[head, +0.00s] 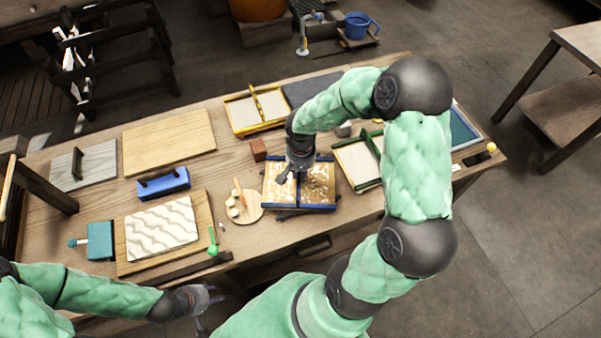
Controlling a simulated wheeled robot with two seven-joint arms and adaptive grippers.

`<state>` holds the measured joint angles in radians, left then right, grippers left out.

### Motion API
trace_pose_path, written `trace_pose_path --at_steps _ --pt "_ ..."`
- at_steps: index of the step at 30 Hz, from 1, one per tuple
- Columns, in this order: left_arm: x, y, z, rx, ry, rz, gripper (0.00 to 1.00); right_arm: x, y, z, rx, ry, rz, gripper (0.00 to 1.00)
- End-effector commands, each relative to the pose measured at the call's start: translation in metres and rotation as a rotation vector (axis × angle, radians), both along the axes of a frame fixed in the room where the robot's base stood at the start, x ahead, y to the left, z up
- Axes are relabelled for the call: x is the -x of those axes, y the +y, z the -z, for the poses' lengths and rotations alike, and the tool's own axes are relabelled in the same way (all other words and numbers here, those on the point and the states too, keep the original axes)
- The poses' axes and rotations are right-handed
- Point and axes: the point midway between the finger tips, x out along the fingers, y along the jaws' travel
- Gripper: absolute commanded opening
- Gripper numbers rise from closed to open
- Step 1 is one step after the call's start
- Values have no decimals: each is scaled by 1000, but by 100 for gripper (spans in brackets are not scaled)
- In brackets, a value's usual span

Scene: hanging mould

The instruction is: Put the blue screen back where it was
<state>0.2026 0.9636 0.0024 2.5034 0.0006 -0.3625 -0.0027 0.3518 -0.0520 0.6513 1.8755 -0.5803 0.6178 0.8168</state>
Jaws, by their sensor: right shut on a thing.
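The blue screen (318,206) is a blue-framed panel with a dark middle bar and a mottled tan-and-white face. It is at the front middle of the wooden table. My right gripper (291,178) reaches down from above and is shut on the screen near its middle bar; the hand hides part of the frame. I cannot tell whether the screen touches what is under it. My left gripper (208,305) is open and empty, low in front of the table's front edge.
A yellow-framed screen (240,114) lies behind, and a green-framed screen (355,160) lies to the right. A round board (250,208) with small pieces is close on the left. A brown block (259,150) stands behind it. A patterned white slab (160,228) lies further left.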

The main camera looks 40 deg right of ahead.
Motion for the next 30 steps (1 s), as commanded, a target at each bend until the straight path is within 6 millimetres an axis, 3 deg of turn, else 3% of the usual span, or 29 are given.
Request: trace_pose_path --at_steps 2,3,5,19,30 --pt "0 0 4 0 0 0 40 0 0 4 0 0 0 0" --pt "0 0 3 0 0 0 40 0 0 2 0 0 0 29" --pt "0 0 2 0 0 0 40 0 0 2 0 0 0 42" --pt "0 0 -5 0 0 0 40 0 0 -5 0 0 0 42" --pt "0 0 -25 0 0 0 40 0 0 -78 1 -3 -1 42"
